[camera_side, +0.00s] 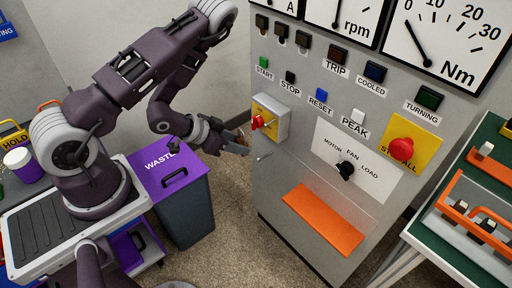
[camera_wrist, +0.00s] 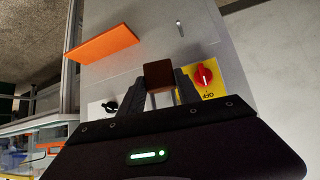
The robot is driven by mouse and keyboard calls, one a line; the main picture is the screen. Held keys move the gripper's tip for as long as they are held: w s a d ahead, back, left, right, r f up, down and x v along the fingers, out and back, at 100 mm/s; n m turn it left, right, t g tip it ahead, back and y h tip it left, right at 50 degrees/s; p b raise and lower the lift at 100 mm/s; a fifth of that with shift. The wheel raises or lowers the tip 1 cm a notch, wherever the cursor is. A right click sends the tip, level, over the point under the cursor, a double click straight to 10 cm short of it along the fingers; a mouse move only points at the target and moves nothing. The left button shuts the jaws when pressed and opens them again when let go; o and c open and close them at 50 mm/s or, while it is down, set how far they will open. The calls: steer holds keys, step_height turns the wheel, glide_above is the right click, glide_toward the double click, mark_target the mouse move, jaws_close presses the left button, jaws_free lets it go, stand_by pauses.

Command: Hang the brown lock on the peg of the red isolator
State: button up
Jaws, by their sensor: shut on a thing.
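The brown lock (camera_wrist: 158,74) shows as a dark brown block between my two fingertips in the wrist view. My gripper (camera_side: 240,141) is shut on it and holds it in the air just left of the grey panel in the side view. The lock's shackle is not clearly visible. The red isolator (camera_side: 262,121) is a red knob on a yellow plate on a box; it also shows in the wrist view (camera_wrist: 204,75), right of the lock. A thin metal peg (camera_side: 264,156) sticks out below the isolator box; in the wrist view it shows above the lock (camera_wrist: 180,28). Lock and peg are apart.
An orange shelf (camera_side: 322,219) juts from the panel to the lower right of the peg. A selector knob (camera_side: 346,170) and a red button (camera_side: 402,150) are further right. A purple-lidded waste bin (camera_side: 172,172) stands below my arm.

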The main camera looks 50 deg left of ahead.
stand_by(0.3)
steer(key=shift+w+f, duration=0.35)
steer(key=shift+w, duration=1.45)
steer(key=shift+w+f, duration=0.35)
steer(key=shift+w, duration=1.5)
steer(key=shift+w+f, duration=0.35)
steer(key=shift+w, duration=1.45)
steer(key=o, duration=1.2)
steer(key=shift+a, duration=0.1)
